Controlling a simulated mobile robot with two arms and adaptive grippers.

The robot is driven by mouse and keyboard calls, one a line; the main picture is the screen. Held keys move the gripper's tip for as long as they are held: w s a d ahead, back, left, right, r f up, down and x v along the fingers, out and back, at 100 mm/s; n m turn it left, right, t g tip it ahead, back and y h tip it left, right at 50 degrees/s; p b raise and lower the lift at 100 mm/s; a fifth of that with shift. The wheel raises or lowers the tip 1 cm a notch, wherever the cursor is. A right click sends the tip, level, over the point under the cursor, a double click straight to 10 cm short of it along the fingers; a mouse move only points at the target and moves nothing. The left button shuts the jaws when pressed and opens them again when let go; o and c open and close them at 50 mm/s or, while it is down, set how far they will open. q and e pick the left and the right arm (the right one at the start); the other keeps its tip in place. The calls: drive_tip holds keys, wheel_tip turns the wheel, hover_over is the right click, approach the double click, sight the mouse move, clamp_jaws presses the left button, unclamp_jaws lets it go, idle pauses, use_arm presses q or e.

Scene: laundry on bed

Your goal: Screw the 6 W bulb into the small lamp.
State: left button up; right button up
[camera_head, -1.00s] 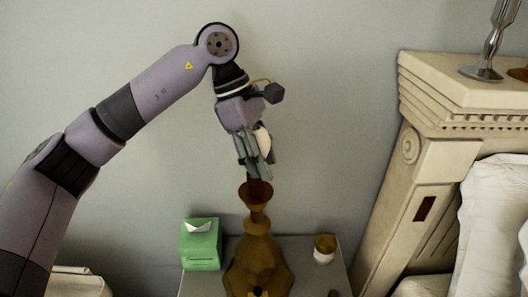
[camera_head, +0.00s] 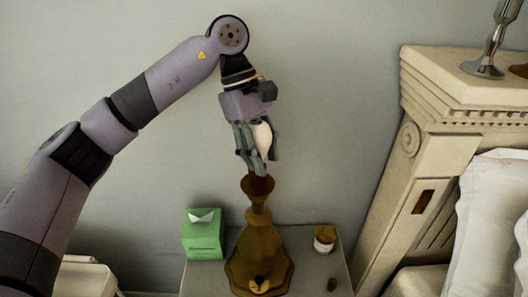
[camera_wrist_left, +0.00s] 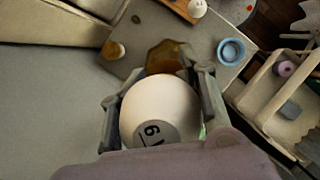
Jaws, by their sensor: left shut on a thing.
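My left gripper (camera_head: 257,162) points down, shut on a white bulb (camera_head: 263,139) just above the small lamp. In the left wrist view the bulb (camera_wrist_left: 160,108) sits between the two fingers, with a grey patch marked "6" facing the camera. The small brown lamp (camera_head: 258,258) stands upright on the nightstand, its narrow top close under the fingertips. In the wrist view part of the lamp (camera_wrist_left: 167,55) shows beyond the bulb. The bulb's base is hidden, so I cannot tell whether it touches the socket. My right gripper is not in view.
On the nightstand (camera_head: 315,280), a green tissue box (camera_head: 203,236) stands left of the lamp and a small jar (camera_head: 324,238) stands right. The carved headboard (camera_head: 440,130) rises at right. The wrist view shows a blue cup (camera_wrist_left: 231,50) and a pale cart (camera_wrist_left: 262,112).

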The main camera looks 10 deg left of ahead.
use_arm(q)
drive_tip(key=shift+r+m+p, duration=0.35)
drive_tip(key=shift+r+m, duration=0.05)
drive_tip(key=shift+m, duration=0.6)
drive_tip(key=shift+s+a+f+m+g+y, duration=0.1)
drive_tip(key=shift+s+m+g+y, duration=0.05)
drive_tip(key=shift+m+g+y, duration=0.35)
drive_tip(key=shift+m, duration=0.7)
drive_tip(key=shift+s+a+m+y+p, duration=0.15)
drive_tip(key=shift+m+y+p, duration=0.25)
drive_tip(key=shift+m+p, duration=0.5)
drive_tip(key=shift+a+g, duration=0.1)
drive_tip(key=shift+g, duration=0.2)
